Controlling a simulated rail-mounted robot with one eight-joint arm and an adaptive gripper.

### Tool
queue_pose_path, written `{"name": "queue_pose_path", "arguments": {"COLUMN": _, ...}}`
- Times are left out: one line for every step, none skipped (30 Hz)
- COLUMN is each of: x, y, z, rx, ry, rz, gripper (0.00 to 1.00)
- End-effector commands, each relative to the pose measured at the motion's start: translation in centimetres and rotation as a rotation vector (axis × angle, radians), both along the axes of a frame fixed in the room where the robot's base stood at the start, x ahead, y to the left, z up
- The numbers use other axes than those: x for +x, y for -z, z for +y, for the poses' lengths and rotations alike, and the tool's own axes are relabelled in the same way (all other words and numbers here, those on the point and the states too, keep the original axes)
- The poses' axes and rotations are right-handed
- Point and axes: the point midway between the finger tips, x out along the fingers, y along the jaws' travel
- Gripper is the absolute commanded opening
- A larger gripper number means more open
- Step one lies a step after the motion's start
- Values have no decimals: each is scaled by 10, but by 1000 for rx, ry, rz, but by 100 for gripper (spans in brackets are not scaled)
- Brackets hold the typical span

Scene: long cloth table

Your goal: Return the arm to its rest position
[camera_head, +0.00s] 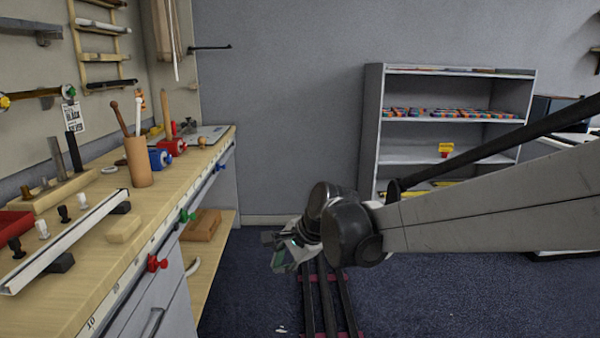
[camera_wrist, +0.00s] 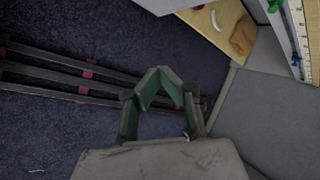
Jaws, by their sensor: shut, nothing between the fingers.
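My gripper (camera_head: 282,254) hangs at the end of my arm (camera_head: 480,210), which reaches in from the right in the head view. It is over the blue carpet, to the right of the workbench and clear of it. In the wrist view my gripper (camera_wrist: 160,76) points at the floor with its fingertips together. The fingers are shut and nothing shows between them. The fingertips are small and partly dark in the head view.
A wooden workbench (camera_head: 122,228) with tools, a cup and knobs along its edge stands at the left. A grey shelf (camera_head: 372,130) stands at the back, partly behind my arm. Dark rails (camera_head: 330,300) run along the carpet below. Carpet between bench and shelf is open.

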Motion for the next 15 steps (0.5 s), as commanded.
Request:
{"name": "queue_pose_path", "arguments": {"x": -10, "y": -8, "z": -14, "rx": -28, "ry": -18, "rz": -28, "gripper": 0}}
{"name": "queue_pose_path", "arguments": {"x": -15, "y": -12, "z": -22, "rx": -45, "ry": -31, "rz": -45, "gripper": 0}}
{"name": "queue_pose_path", "arguments": {"x": -22, "y": -17, "z": -33, "rx": -70, "ry": -49, "rz": -69, "gripper": 0}}
{"name": "queue_pose_path", "arguments": {"x": -28, "y": -20, "z": -40, "rx": -87, "ry": -64, "rz": -86, "gripper": 0}}
{"name": "queue_pose_path", "arguments": {"x": -33, "y": -23, "z": -47, "rx": -106, "ry": -77, "rz": -103, "gripper": 0}}
{"name": "queue_pose_path", "arguments": {"x": -41, "y": -27, "z": -57, "rx": -131, "ry": -94, "rz": -125, "gripper": 0}}
{"name": "queue_pose_path", "arguments": {"x": -46, "y": -30, "z": -64, "rx": -149, "ry": -109, "rz": -140, "gripper": 0}}
{"name": "queue_pose_path", "arguments": {"x": -52, "y": -33, "z": -72, "rx": -170, "ry": -123, "rz": -156, "gripper": 0}}
{"name": "queue_pose_path", "arguments": {"x": -60, "y": -36, "z": -81, "rx": -196, "ry": -143, "rz": -176, "gripper": 0}}
{"name": "queue_pose_path", "arguments": {"x": -67, "y": -38, "z": -88, "rx": -215, "ry": -157, "rz": -190, "gripper": 0}}
{"name": "queue_pose_path", "arguments": {"x": -72, "y": -40, "z": -95, "rx": -236, "ry": -172, "rz": -205, "gripper": 0}}
{"name": "queue_pose_path", "arguments": {"x": -81, "y": -42, "z": -104, "rx": -262, "ry": -191, "rz": -225, "gripper": 0}}
{"name": "queue_pose_path", "arguments": {"x": -87, "y": -44, "z": -110, "rx": -283, "ry": -207, "rz": -238, "gripper": 0}}
{"name": "queue_pose_path", "arguments": {"x": -93, "y": -45, "z": -117, "rx": -304, "ry": -221, "rz": -251, "gripper": 0}}
{"name": "queue_pose_path", "arguments": {"x": -102, "y": -47, "z": -126, "rx": -331, "ry": -241, "rz": -268, "gripper": 0}}
